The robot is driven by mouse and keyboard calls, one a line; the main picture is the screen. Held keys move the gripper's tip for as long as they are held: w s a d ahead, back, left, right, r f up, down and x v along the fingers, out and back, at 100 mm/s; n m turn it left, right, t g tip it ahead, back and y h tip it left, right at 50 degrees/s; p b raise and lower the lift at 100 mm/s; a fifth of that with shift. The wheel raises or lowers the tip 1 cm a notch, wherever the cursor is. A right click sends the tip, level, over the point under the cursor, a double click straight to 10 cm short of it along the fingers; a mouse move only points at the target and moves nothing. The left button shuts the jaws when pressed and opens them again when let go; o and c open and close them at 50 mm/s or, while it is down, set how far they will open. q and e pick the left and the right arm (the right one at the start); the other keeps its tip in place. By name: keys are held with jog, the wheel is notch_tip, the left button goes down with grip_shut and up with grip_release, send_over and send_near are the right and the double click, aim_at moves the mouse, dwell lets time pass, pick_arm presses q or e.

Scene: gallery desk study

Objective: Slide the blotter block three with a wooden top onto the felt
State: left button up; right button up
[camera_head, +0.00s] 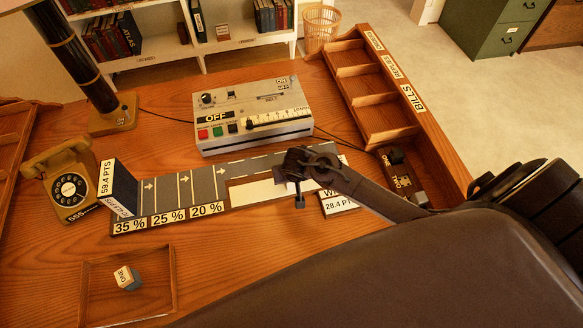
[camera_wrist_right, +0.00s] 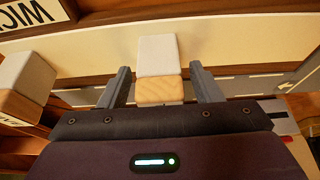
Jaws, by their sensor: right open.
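My right gripper (camera_head: 298,188) is over the pale cream strip (camera_head: 255,192) beside the grey strip (camera_head: 190,186) with white arrows. In the right wrist view its two fingers (camera_wrist_right: 160,72) are apart, one on each side of a block (camera_wrist_right: 158,56). This block has a whitish face and a light wooden face. Gaps show between it and the fingers. Its label is not visible, and the gripper hides it in the head view. Which surface is the felt I cannot tell. My left gripper is not in view.
Another white-and-wood block (camera_wrist_right: 28,78) is at the left of the wrist view. A block marked ONE (camera_head: 126,278) lies in a shallow tray at front left. A control box (camera_head: 252,118) stands behind the strip, a telephone (camera_head: 70,188) to the left, a wooden organiser (camera_head: 362,92) at right.

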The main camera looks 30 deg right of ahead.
jog(key=shift+f, duration=0.1)
jog(key=shift+c, duration=1.6)
jog(key=c, duration=0.7)
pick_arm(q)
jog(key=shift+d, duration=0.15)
pick_arm(e)
jog(key=shift+c, duration=0.3)
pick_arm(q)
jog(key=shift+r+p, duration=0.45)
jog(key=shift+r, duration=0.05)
pick_arm(e)
jog(key=shift+r, duration=0.2)
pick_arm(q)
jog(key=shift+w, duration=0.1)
